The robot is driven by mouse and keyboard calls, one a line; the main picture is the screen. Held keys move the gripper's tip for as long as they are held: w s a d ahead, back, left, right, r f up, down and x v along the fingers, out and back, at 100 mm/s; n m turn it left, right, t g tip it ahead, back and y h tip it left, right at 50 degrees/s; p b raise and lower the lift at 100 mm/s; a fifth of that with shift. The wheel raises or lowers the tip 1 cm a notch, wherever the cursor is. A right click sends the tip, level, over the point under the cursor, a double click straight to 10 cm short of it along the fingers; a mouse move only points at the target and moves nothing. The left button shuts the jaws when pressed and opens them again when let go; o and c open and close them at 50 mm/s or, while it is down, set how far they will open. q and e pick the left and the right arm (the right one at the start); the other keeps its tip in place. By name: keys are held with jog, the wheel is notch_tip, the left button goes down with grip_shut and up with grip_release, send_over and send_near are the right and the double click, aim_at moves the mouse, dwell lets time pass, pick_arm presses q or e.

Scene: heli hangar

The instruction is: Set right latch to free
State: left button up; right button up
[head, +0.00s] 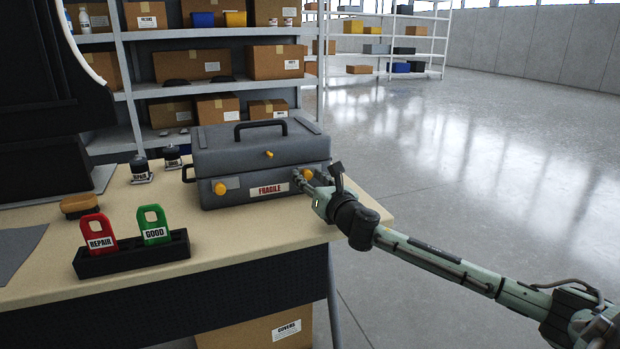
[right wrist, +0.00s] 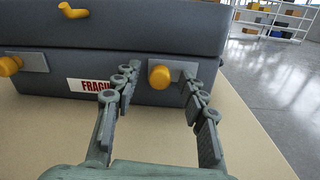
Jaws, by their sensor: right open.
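A dark grey case (head: 250,160) stands closed on the table, with a handle on top and a FRAGILE label on its front. Its right latch is a yellow knob (head: 308,174) on a grey plate; it also shows in the right wrist view (right wrist: 160,76). The left latch, another yellow knob (head: 220,188), shows in the right wrist view (right wrist: 10,66) too. My right gripper (head: 312,180) is at the front right of the case. In the right wrist view its open, empty fingers (right wrist: 160,92) stand either side of the right latch. Whether they touch it I cannot tell. My left gripper is not in view.
A black holder (head: 130,257) with a red REPAIR tag (head: 98,233) and a green GOOD tag (head: 153,225) stands on the table's front left. A brush (head: 80,206) and two dark-capped jars (head: 140,168) are left of the case. Shelves of boxes stand behind.

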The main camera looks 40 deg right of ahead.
grip_shut()
dwell(0.3)
jog(key=d, duration=0.3)
jog(key=shift+s, duration=0.3)
jog(key=shift+d, duration=0.2)
grip_release()
jog(key=shift+s+d, duration=0.1)
